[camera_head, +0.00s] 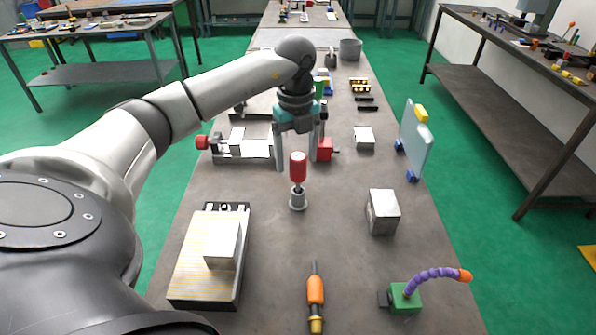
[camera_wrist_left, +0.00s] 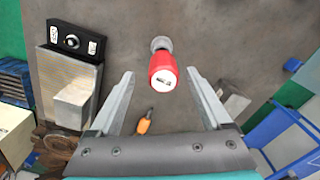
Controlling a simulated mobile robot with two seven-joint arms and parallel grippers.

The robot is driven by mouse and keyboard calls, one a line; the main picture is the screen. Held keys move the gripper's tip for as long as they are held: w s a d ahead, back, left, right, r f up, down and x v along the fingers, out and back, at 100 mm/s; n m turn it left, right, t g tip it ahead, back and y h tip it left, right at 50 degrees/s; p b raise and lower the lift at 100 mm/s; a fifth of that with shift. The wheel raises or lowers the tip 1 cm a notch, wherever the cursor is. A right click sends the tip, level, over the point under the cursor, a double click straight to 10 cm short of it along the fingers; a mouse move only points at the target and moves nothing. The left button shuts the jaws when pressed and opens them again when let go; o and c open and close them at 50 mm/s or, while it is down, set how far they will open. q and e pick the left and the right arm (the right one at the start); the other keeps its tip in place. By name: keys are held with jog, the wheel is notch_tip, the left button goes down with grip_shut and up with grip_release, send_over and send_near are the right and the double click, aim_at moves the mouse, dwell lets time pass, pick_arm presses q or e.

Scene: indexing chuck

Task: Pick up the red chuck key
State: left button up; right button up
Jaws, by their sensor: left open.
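The red chuck key (camera_head: 298,168) has a red cylindrical handle and stands upright in a small grey holder (camera_head: 298,202) on the workbench. In the left wrist view the chuck key (camera_wrist_left: 163,70) shows from above with a pale round end. It lies between the tips of my left gripper's fingers, slightly beyond them. My left gripper (camera_head: 297,165) is open, with its fingers pointing down around or behind the handle; I cannot tell the exact depth. It shows in the left wrist view too (camera_wrist_left: 160,80) and holds nothing. My right gripper is not in view.
A grey metal block (camera_head: 382,212) stands to the right. A striped plate (camera_head: 190,268) bears a pale block (camera_head: 222,243) at the left. An orange-handled screwdriver (camera_head: 315,290) lies in front. A green base with a purple hose (camera_head: 405,297) is at the front right. A vise (camera_head: 243,150) stands behind.

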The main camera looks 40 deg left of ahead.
aim_at(298, 176)
pick_arm(q)
jog(key=f, duration=0.6)
jog(key=shift+w+f, duration=0.2)
jog(key=shift+f, duration=0.1)
grip_shut()
dwell(0.4)
